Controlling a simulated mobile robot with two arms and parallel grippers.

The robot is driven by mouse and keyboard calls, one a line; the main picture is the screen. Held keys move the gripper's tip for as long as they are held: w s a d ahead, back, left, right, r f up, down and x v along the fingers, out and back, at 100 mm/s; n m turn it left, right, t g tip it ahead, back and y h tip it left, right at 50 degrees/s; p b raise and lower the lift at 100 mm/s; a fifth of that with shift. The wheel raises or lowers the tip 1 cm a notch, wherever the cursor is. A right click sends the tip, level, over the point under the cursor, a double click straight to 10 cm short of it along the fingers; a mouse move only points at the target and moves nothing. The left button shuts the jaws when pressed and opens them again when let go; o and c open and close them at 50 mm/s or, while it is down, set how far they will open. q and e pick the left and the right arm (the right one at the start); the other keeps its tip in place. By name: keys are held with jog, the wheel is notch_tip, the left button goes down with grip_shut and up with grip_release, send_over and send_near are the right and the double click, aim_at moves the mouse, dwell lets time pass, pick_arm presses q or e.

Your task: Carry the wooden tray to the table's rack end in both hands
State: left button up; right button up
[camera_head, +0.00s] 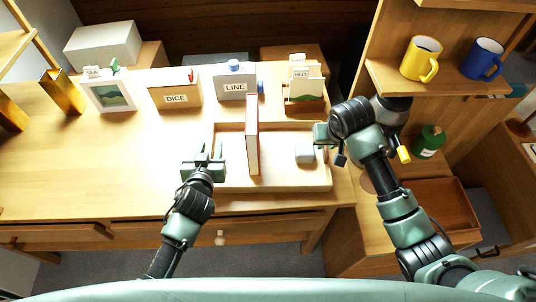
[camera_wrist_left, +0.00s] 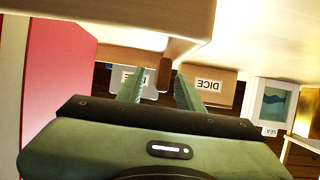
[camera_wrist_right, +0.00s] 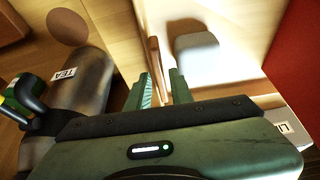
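The wooden tray (camera_head: 281,183) lies on the table. An upright red book (camera_head: 252,135) and a grey block (camera_head: 304,153) stand in it. My left gripper (camera_head: 206,158) is at the tray's left end. In the left wrist view its fingers are spread, with a wooden handle bar (camera_wrist_left: 165,76) between them. My right gripper (camera_head: 325,140) is at the tray's right end. In the right wrist view its fingers stand closer together, on either side of the other handle bar (camera_wrist_right: 156,70), seemingly with small gaps. The grey block (camera_wrist_right: 197,47) shows beyond it.
Along the table's back stand a picture frame (camera_head: 110,93), a DICE box (camera_head: 175,93), a LINE box (camera_head: 236,86) and a card box (camera_head: 304,98). A shelf with yellow (camera_head: 419,58) and blue mugs (camera_head: 482,59) rises at right.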

pick_arm(q)
jog(key=shift+w+f, duration=0.25)
jog(key=shift+w, duration=0.4)
pick_arm(e)
jog(key=shift+w+f, duration=0.3)
jog(key=shift+f, duration=0.35)
pick_arm(q)
jog(key=c, duration=0.3)
pick_arm(e)
jog(key=c, duration=0.3)
pick_arm(q)
grip_shut()
pick_arm(e)
grip_shut()
jog(key=shift+a, duration=0.1)
